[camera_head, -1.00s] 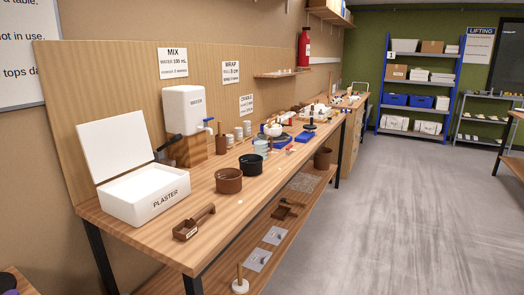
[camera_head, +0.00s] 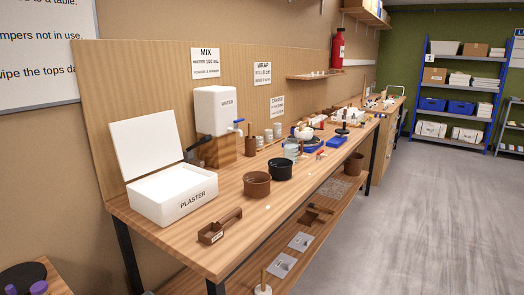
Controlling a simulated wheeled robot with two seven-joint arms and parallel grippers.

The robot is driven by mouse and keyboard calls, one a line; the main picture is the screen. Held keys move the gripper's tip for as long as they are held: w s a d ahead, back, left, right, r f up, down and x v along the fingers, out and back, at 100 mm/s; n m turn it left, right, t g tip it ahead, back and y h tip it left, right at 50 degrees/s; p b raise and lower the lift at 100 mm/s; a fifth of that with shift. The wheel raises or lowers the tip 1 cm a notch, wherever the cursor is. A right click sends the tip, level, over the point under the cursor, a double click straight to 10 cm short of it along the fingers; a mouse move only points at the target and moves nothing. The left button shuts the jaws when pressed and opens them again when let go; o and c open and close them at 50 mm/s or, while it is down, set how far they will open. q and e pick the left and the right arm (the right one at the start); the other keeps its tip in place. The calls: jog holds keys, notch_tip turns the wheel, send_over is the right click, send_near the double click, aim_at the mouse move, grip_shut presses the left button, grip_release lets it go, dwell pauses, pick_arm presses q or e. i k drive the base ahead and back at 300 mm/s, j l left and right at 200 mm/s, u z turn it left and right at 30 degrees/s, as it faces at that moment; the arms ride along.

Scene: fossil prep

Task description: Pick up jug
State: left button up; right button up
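A clear, pale vessel (camera_head: 291,151) that looks like the jug stands on the long wooden workbench (camera_head: 228,232), just behind the black pot; it is small and its handle cannot be made out. A black pot (camera_head: 280,170) and a brown pot (camera_head: 257,185) stand in front of it, nearer to me. Neither of my grippers shows in the view.
Blue shelves (camera_head: 459,88) stand at the back. The grey floor (camera_head: 430,220) at right is clear.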

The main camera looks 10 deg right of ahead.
aim_at(290, 145)
jog(key=i+l+u, duration=0.35)
jog(key=l, duration=0.35)
jog(key=i+l+u, duration=0.15)
jog(key=i+l, duration=0.2)
jog(key=i+l+u, duration=0.15)
jog(key=l, duration=0.35)
